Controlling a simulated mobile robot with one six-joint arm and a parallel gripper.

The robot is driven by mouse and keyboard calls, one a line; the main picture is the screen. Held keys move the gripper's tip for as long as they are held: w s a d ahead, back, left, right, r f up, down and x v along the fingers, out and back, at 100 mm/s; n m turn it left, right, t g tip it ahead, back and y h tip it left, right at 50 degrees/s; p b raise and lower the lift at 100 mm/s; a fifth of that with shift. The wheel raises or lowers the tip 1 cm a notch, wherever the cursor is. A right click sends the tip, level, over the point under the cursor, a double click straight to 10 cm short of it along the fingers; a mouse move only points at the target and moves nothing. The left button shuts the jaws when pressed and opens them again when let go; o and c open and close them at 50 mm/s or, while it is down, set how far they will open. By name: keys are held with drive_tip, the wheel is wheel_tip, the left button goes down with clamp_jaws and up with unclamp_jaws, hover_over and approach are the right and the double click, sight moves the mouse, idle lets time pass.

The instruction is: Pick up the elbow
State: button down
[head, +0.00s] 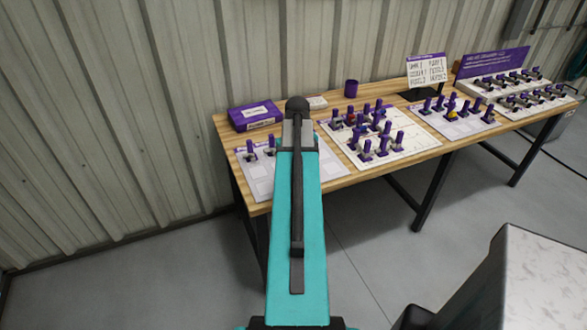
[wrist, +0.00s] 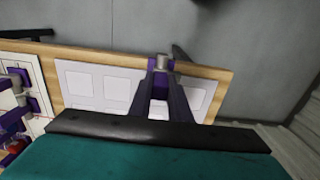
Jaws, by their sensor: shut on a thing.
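My gripper (wrist: 160,85) shows in the wrist view with its two dark fingers close together. It is shut on a small grey metal fitting with purple beside it, the elbow (wrist: 162,63), at the fingertips. Its exact shape is too small to make out. Below it in the wrist view is a white mat with pale squares (wrist: 118,70) on the table. In the head view my teal arm reaches over the table's left part and hides the gripper and the elbow.
The wooden table (head: 345,184) stands against a corrugated wall. The left mat (head: 262,188) holds a few purple-topped fittings. Another mat (head: 405,146) is crowded with several fittings.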

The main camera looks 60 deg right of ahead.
drive_tip(key=s+a+b, duration=0.2)
drive_tip(key=s+a, duration=0.3)
drive_tip(key=s, duration=0.1)
drive_tip(key=shift+s+r, duration=0.25)
drive_tip(key=shift+r, duration=0.15)
drive_tip(key=shift+a, duration=0.1)
idle(0.4)
drive_tip(key=w+a+r+n, duration=0.1)
drive_tip(key=w+a+n, duration=0.2)
drive_tip(key=w+a, duration=0.8)
drive_tip(key=w+a+r+n, duration=0.1)
drive_tip(key=w+a+n, duration=0.45)
drive_tip(key=w, duration=0.95)
drive_tip(key=w+a+r+n, duration=0.1)
drive_tip(key=w+a, duration=0.5)
drive_tip(key=a, duration=1)
drive_tip(key=w+a+r+n+b, duration=0.1)
drive_tip(key=w+a+n, duration=0.2)
drive_tip(key=a, duration=1.3)
drive_tip(key=w, duration=0.3)
drive_tip(key=shift+w+r, duration=0.15)
drive_tip(key=shift+w, duration=0.05)
drive_tip(key=shift+a+n, duration=0.1)
drive_tip(key=shift+n, duration=0.15)
